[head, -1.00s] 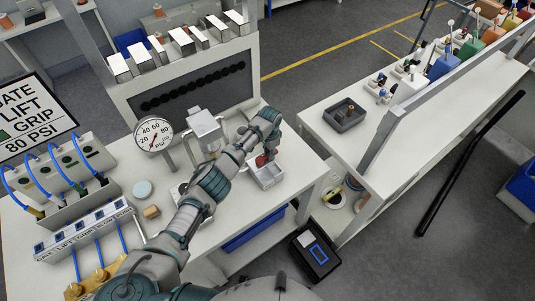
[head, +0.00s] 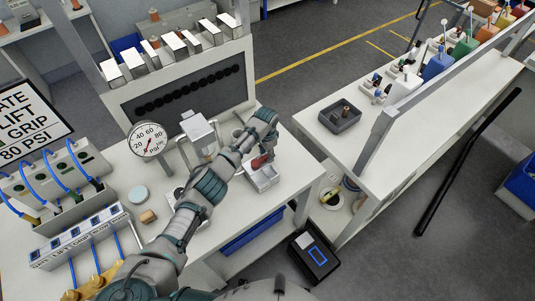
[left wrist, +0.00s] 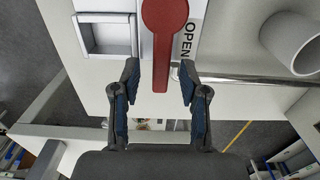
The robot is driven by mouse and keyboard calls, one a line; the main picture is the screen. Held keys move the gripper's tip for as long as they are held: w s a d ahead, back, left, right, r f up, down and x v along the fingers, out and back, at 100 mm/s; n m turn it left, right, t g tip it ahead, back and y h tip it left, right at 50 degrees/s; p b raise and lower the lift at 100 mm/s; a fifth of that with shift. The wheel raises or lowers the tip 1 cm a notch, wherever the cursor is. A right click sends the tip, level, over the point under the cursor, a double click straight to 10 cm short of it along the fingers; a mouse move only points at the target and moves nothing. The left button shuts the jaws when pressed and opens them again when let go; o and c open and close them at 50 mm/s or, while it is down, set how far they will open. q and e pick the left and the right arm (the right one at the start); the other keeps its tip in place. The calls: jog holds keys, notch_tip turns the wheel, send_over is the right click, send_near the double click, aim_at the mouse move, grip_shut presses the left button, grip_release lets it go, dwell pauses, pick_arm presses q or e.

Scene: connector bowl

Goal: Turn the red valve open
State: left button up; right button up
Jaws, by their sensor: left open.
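The red valve handle (left wrist: 163,45) fills the upper middle of the left wrist view, a round hub with a straight lever. My left gripper (left wrist: 160,84) is open, with one finger on each side of the lever's free end. A gap shows between each finger and the lever. In the head view a small red part of the handle (head: 261,161) shows under my left wrist, by a white box on the bench, and my left fingers are hard to make out there. My right gripper is out of view.
A pressure gauge (head: 147,140) stands on the white bench to the left. A clear-sided cup device (head: 199,132) stands close beside my left forearm. An open square compartment (left wrist: 106,38) lies left of the handle, and a white cylinder (left wrist: 292,40) lies right.

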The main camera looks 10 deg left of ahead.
aim_at(267, 155)
pick_arm(q)
notch_tip(267, 155, up, 11)
jog(key=shift+w+d+r, duration=0.15)
jog(key=shift+a, duration=0.2)
dwell(0.4)
